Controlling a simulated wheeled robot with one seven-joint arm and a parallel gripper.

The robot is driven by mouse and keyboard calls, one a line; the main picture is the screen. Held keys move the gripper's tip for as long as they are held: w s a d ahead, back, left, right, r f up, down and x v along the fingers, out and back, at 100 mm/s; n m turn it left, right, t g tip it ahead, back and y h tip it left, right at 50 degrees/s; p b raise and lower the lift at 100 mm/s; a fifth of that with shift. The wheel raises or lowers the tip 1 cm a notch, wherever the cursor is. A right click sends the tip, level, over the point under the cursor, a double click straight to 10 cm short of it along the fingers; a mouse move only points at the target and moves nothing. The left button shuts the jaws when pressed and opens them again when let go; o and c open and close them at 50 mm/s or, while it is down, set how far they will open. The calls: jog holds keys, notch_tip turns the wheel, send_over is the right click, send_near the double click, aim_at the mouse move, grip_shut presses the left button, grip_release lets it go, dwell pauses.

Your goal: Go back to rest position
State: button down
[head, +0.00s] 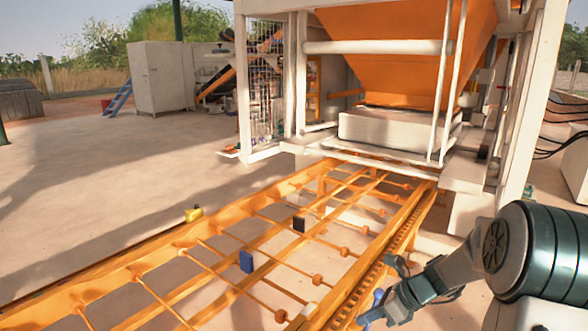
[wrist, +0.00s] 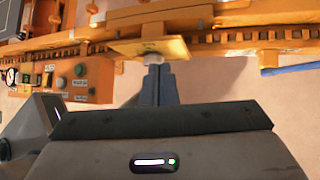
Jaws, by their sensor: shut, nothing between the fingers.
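My gripper (wrist: 158,82) is in the middle of the wrist view, its two grey fingers together with nothing between them. The fingertips point at the side of the orange conveyor frame (wrist: 225,42), by a flat yellow plate (wrist: 140,50); I cannot tell whether they touch it. In the head view my arm comes in from the lower right, and its end is low beside the conveyor's near rail. A blue block (head: 246,262) and a black block (head: 299,225) stand on the conveyor rails. A yellow block (head: 194,214) sits at the far rail.
The block press with its orange hopper (head: 405,45) stands at the conveyor's far end. A control box with buttons (wrist: 82,82) is on the conveyor side, left in the wrist view. A grey cabinet (head: 160,77) stands far back. The floor left of the conveyor is open.

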jog(key=s+a+r+n+h+p, duration=0.1)
jog(key=s+r+n+h, duration=0.3)
jog(key=s+n, duration=0.6)
jog(key=s+a+r+n+h, duration=0.1)
jog(key=s+r+n+h, duration=0.3)
jog(key=s+r+n, duration=0.3)
jog(key=s+n, duration=0.4)
jog(key=n, duration=0.4)
jog(key=shift+a+r+t+h+p, duration=0.15)
jog(key=shift+a+t+h+p, duration=0.05)
jog(key=shift+t+h+p, duration=0.15)
jog(key=shift+s+a, duration=0.1)
jog(key=shift+a, duration=0.05)
